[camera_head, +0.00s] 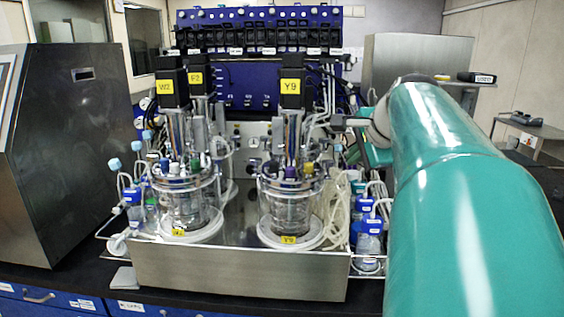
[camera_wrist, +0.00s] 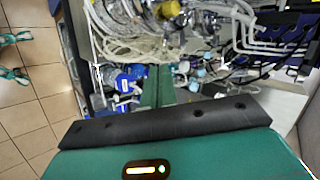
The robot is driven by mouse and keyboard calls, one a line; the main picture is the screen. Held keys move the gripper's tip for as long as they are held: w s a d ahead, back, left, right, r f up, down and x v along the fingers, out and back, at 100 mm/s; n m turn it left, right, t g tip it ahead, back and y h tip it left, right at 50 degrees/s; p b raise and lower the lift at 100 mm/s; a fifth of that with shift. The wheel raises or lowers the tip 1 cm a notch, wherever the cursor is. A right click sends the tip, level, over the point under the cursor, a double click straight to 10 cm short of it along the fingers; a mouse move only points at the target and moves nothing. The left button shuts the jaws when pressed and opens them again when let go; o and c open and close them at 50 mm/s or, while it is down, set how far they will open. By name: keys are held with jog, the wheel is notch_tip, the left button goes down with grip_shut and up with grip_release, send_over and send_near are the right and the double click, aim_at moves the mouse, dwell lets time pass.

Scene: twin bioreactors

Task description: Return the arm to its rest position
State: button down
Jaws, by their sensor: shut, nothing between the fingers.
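My teal arm (camera_head: 450,190) reaches forward along the right side of the head view and hides what is behind it. My gripper shows in the wrist view (camera_wrist: 158,82) as narrow green fingers beyond a black strip. The fingers are together and empty. They point toward tubing and blue-capped bottles, and the gap to these is hard to judge. In the head view the arm's far end is to the right of the right bioreactor, labelled Y9 (camera_head: 290,205), near its hoses. The left bioreactor (camera_head: 185,200) stands apart from the arm.
Both vessels stand on a steel tray base (camera_head: 240,272) on a dark bench. Blue-capped bottles (camera_head: 369,235) and loose tubing crowd its right side. A steel cabinet (camera_head: 70,150) is at left. In the wrist view, tiled floor (camera_wrist: 30,110) shows at left.

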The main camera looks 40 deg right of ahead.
jog(key=w+a+f+n+y, duration=0.1)
jog(key=a+f+n, duration=0.2)
jog(key=a, duration=0.4)
jog(key=a+f+n+g+y, duration=0.1)
jog(key=a+f+n, duration=0.25)
jog(key=a, duration=0.25)
jog(key=w+a+f+n+y, duration=0.1)
jog(key=a+f+n, duration=0.1)
jog(key=a+n, duration=0.35)
jog(key=s+a+f+n+g, duration=0.1)
jog(key=s+a+f+n, duration=0.2)
jog(key=a+f+n, duration=0.2)
jog(key=s+a+f+n+g, duration=0.1)
jog(key=s+a+f+n, duration=0.3)
jog(key=a+f, duration=0.4)
jog(key=a+n, duration=0.1)
jog(key=a, duration=0.3)
jog(key=shift+f+n+y, duration=0.3)
jog(key=shift+f, duration=0.05)
jog(key=shift+s, duration=0.1)
